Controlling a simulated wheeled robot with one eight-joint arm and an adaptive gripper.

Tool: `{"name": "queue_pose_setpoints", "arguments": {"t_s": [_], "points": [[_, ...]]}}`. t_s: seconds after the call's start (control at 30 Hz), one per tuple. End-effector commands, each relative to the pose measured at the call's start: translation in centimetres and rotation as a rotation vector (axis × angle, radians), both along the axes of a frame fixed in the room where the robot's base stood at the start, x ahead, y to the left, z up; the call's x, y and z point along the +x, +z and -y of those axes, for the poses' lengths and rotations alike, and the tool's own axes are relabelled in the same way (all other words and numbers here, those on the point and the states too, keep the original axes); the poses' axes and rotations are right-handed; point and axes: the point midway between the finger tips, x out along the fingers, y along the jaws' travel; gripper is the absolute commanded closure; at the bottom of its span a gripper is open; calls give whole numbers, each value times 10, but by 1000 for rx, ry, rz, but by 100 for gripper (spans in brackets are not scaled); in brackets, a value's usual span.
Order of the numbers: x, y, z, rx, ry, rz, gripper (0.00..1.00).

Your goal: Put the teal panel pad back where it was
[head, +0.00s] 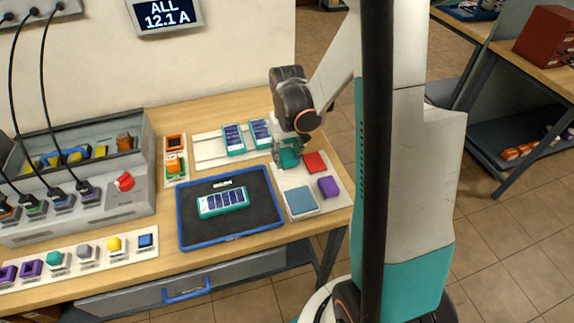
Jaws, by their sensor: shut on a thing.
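The teal panel pad (290,158) is between the fingers of my gripper (289,152), which is shut on it. The gripper points down at the back left corner of a pale board (303,186). The pad is at or just above the board; I cannot tell if it touches. On the board, a red pad (316,162) is just right of the gripper. A purple pad (328,186) lies at the right and a larger blue pad (301,200) at the front left. My gripper partly hides the teal pad.
A blue-rimmed black tray (183,222) holds a teal-ended battery pack (223,201). Two similar packs (233,139) (260,133) stand on a pale rack behind, left of my gripper. A grey charger (120,205) with cables is at the left. Small coloured blocks line the front left edge.

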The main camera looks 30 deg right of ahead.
Motion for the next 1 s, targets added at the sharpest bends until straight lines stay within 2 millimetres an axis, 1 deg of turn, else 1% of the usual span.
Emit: {"name": "queue_pose_setpoints", "arguments": {"t_s": [0.2,0.3,0.53,0.67,0.7,0.77,0.8,1.0], "points": [[0,-32,0,0,0,0,83],[0,-40,0,0,0,0,83],[0,-39,0,0,0,0,83],[0,-43,0,0,0,0,83],[0,-43,0,0,0,0,56],[0,-42,0,0,0,0,43],[0,-42,0,0,0,0,41],[0,-42,0,0,0,0,41]]}}
